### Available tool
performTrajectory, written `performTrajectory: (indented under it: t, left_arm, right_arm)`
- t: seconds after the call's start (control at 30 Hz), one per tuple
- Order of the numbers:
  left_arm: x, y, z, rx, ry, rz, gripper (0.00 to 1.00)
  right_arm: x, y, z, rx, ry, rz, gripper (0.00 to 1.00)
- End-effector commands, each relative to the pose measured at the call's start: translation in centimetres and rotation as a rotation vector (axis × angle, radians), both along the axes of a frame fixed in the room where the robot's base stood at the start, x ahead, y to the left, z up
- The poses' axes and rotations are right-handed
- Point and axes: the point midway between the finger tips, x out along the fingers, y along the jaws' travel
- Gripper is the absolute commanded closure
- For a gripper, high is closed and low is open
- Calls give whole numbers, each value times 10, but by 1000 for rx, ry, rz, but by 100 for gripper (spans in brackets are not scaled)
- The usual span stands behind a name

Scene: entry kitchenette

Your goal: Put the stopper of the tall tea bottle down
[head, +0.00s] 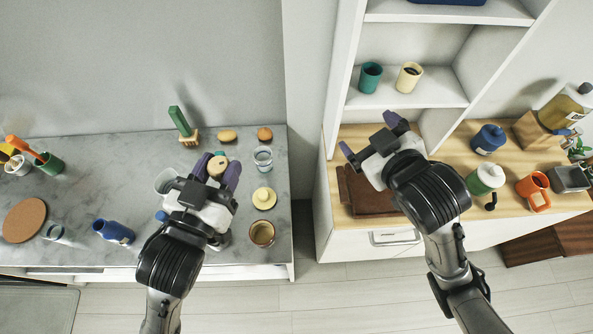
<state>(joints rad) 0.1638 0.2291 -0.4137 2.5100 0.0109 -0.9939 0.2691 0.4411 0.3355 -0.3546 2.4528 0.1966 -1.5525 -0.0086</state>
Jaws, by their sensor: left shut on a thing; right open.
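My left gripper (217,168) is shut on a round tan stopper (217,164) above the grey marble counter (110,170). The stopper's top shows between the purple fingertips. What lies straight below is hidden by the gripper, and I cannot tell which vessel is the tall tea bottle. A large bottle of yellowish liquid with a dark cap (562,112) stands at the far right. My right gripper (370,138) is open and empty over the wooden counter, by a brown tray (370,201).
Close around the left gripper are a clear glass (263,157), a yellow lidded jar (264,198), an amber glass (262,233) and a green-handled brush (182,126). A cork mat (24,219) and blue cup (113,232) are left. Bare marble lies between. A gap separates the counters.

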Motion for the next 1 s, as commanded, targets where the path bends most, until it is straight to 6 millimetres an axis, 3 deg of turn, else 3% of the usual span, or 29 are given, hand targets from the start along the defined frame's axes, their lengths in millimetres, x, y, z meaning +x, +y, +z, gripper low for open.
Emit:
performTrajectory:
  t: [0.1, 0.2, 0.5, 0.73, 1.0]
  left_arm:
    - [0, 0, 0, 0, 0, 0, 100]
    - [0, 0, 0, 0, 0, 0, 100]
    - [0, 0, 0, 0, 0, 0, 100]
    - [0, 0, 0, 0, 0, 0, 100]
    - [0, 0, 0, 0, 0, 0, 100]
  right_arm:
    - [2, 25, 29, -77, -69, 154, 11]
    - [-5, 50, 39, -185, -111, 336, 11]
    - [-46, 109, 12, -447, -233, 874, 11]
    - [-72, 131, 16, -608, -501, 1168, 11]
    - [-80, 138, 24, -806, -780, 1271, 11]
